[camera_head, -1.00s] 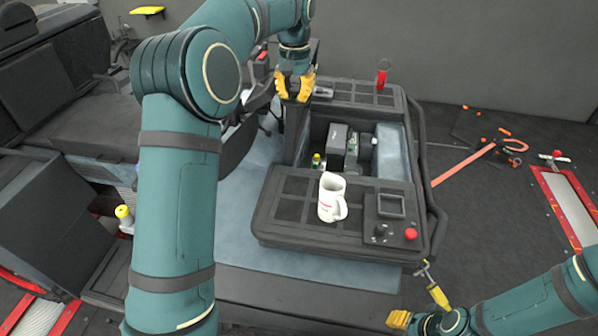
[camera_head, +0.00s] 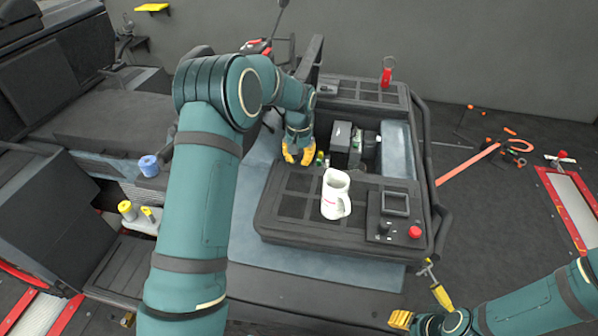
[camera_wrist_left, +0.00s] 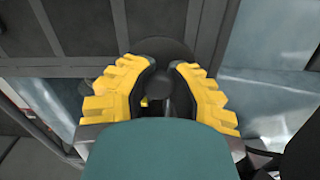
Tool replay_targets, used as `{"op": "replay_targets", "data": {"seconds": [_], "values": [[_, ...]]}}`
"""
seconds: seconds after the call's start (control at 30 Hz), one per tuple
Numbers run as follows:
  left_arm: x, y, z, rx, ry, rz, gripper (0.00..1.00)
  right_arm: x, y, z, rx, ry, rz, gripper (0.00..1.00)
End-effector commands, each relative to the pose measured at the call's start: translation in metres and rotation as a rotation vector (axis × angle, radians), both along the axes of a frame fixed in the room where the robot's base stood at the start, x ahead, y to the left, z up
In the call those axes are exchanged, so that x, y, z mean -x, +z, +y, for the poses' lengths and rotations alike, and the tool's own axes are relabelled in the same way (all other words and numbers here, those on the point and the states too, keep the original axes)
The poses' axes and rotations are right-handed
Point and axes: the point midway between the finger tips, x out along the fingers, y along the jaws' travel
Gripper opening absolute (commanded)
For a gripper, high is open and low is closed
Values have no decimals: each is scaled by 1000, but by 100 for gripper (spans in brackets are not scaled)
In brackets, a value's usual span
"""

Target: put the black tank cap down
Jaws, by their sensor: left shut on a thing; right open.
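My left gripper (camera_head: 298,158) is over the near-left edge of the machine's open bay, fingers pointing down. In the left wrist view its yellow fingers (camera_wrist_left: 167,66) are closed on the black tank cap (camera_wrist_left: 160,86), a dark round piece that shows between them. In the head view the fingers hide the cap. I cannot tell whether the cap touches the surface below.
A control box with a red button (camera_head: 414,232) is further right. A small green-topped bottle (camera_head: 320,158) is close beside the gripper.

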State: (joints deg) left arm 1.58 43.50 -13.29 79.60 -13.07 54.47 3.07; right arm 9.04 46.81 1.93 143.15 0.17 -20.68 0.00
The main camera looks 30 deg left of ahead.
Motion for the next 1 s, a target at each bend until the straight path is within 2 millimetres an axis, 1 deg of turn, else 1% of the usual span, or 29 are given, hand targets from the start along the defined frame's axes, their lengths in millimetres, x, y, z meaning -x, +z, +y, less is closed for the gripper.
{"op": "replay_targets", "data": {"seconds": [0.03, 0.1, 0.27, 0.53, 0.8, 1.0], "values": [[0, -7, 0, 0, 0, 1, 0, 0, 0, 0, 0, 0, 0, 47], [0, -13, 0, 0, 1, 1, 0, 0, 1, 0, 0, 0, 0, 47], [0, -22, 0, 0, 0, 0, 0, 0, 1, 0, 0, 0, 0, 47], [0, -56, 0, 0, 0, 1, 0, 0, 2, 0, 0, 0, 0, 47], [0, -58, 0, 0, 0, -1, 0, 0, 2, 0, 0, 0, 0, 47], [0, -64, 0, 0, 0, -1, 0, 0, -3, 0, 0, 0, 0, 47]]}}
